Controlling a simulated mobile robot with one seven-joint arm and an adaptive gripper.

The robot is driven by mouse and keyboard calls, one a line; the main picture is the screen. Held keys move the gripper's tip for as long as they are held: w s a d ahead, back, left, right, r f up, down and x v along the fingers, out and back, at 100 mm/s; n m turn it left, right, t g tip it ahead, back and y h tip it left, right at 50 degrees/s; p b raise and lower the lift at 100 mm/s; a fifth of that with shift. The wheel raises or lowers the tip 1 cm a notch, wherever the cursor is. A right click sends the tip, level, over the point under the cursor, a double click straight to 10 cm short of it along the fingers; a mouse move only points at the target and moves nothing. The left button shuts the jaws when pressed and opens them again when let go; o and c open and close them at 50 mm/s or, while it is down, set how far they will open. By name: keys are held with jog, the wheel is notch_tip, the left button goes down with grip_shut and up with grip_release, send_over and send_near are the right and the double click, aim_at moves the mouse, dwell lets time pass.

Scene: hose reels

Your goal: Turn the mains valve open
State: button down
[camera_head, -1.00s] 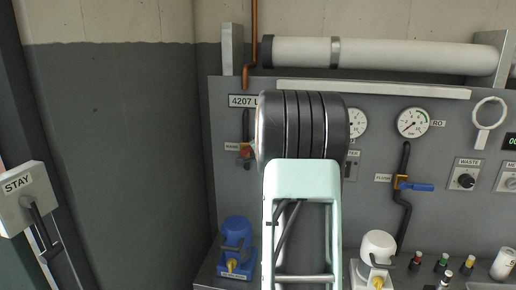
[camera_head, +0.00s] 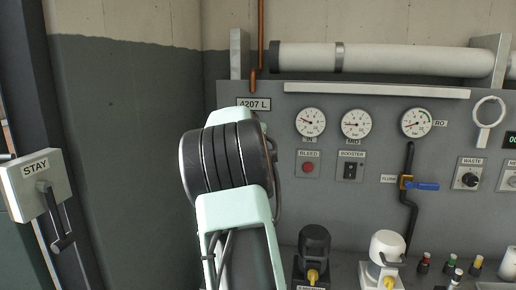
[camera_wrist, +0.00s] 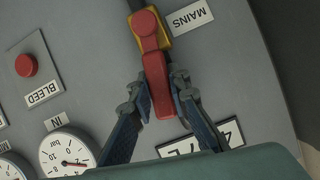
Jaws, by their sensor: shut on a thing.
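The mains valve has a red lever (camera_wrist: 154,66) on a yellow body, beside a MAINS label (camera_wrist: 190,18) in the wrist view. The lever lies roughly along the dark pipe behind it. My gripper (camera_wrist: 162,90) has a finger on each side of the lever's free end and is shut on it. In the head view, my arm hides the valve and the gripper's fingers.
The grey panel carries gauges (camera_head: 356,124), a red BLEED button (camera_head: 308,168), a BOOSTER switch (camera_head: 350,171) and a blue-handled valve (camera_head: 421,186). A black-topped unit (camera_head: 314,243) and a white-topped one (camera_head: 386,246) stand below. A STAY lever box (camera_head: 37,184) is at left.

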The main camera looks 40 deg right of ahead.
jog(key=shift+w+a+n+g+h+b, duration=0.3)
jog(key=shift+w+a+n+b, duration=0.1)
jog(key=shift+w+n+b, duration=0.25)
jog(key=shift+s+r, duration=0.1)
jog(key=c, duration=1.8)
grip_release()
jog(key=v, duration=1.2)
jog(key=shift+a, duration=0.15)
